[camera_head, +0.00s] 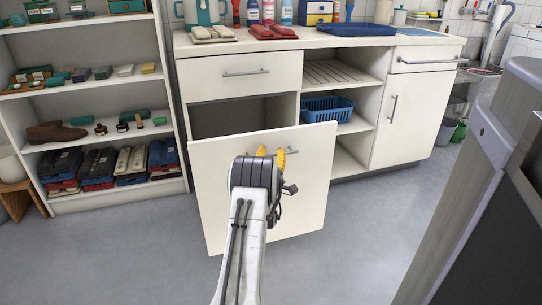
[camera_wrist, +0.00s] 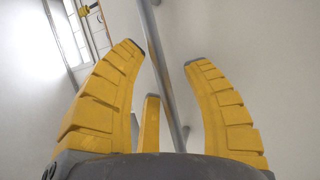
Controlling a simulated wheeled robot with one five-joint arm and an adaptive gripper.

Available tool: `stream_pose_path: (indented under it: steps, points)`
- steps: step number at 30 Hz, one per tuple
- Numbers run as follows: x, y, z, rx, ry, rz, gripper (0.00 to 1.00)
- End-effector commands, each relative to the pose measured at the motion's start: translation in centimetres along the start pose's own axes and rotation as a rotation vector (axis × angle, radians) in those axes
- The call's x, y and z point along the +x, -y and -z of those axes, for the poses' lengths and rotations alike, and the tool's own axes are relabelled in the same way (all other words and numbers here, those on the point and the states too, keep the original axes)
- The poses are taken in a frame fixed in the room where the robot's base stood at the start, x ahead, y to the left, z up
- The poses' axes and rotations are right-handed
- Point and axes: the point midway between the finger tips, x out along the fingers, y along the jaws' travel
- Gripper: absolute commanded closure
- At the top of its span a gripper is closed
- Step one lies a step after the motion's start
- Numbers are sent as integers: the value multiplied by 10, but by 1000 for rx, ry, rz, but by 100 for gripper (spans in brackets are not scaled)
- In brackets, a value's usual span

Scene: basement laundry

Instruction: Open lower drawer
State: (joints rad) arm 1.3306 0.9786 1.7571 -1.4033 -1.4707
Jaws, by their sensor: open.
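The lower drawer (camera_head: 212,190) of the white cabinet stands pulled well out, its plain front panel far forward of the cabinet body. A dark gap shows behind its top edge. My gripper (camera_head: 271,157) is at the upper part of this front, by its grey bar handle (camera_head: 293,151); my arm hides part of the panel. In the wrist view, my gripper (camera_wrist: 165,55) has its yellow fingers spread, with the handle bar (camera_wrist: 163,70) running between them. No finger is clearly pressed on the bar.
The upper drawer (camera_head: 240,72) above is shut. Open shelves with a blue basket (camera_head: 328,109) and a closed door (camera_head: 398,110) lie to the right. A shelf unit (camera_head: 85,103) with shoes and boxes stands at left. The grey floor (camera_head: 130,255) in front is clear.

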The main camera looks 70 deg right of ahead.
Motion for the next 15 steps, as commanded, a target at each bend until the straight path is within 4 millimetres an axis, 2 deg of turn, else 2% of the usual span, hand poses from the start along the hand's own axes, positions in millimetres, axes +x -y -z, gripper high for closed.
stream_pose_path:
  steps: [9,15]
  points:
    - [-2,-1,0,-1,1,-2,56]
    - [-18,0,0,-1,1,1,56]
